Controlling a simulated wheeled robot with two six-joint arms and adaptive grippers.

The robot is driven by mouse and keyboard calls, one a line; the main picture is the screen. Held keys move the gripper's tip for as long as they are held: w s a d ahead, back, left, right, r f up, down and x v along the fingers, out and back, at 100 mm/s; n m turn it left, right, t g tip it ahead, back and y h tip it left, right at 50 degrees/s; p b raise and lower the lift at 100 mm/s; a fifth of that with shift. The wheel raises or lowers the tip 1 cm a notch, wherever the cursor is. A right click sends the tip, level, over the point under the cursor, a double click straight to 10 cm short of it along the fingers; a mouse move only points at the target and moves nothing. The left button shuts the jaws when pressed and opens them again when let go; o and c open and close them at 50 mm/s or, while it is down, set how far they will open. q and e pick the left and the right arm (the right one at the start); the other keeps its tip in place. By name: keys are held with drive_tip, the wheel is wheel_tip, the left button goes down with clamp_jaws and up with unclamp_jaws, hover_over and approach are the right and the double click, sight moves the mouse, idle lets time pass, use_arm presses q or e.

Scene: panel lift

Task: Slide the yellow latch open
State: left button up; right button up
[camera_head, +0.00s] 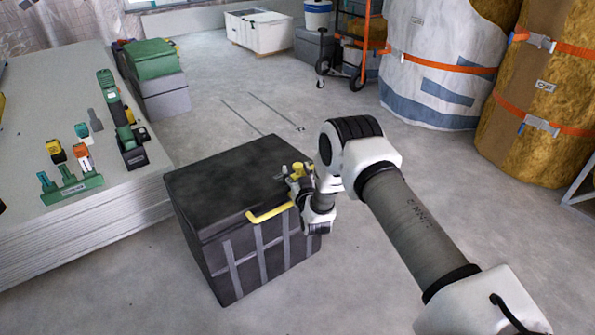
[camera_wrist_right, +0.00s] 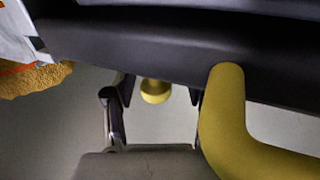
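A black box (camera_head: 225,180) with grey vertical strips stands on the floor. A yellow bar handle (camera_head: 270,213) runs along its upper front edge; it looms large at the right in the right wrist view (camera_wrist_right: 228,110). The yellow latch knob (camera_wrist_right: 155,92) shows below the dark box edge in the right wrist view. My right gripper (camera_head: 298,183) is at the box's right upper edge, beside the handle. In the wrist view its fingers (camera_wrist_right: 155,100) stand apart, one on each side of the knob, with gaps visible. My left gripper is not in view.
A table of stacked boards (camera_head: 60,120) with green tools stands at the left, close to the box. Orange-strapped wrapped rolls (camera_head: 445,60) and a hand truck (camera_head: 365,50) stand behind at the right. Floor behind the box is clear.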

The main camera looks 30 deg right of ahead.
drive_tip(key=v, duration=1.2)
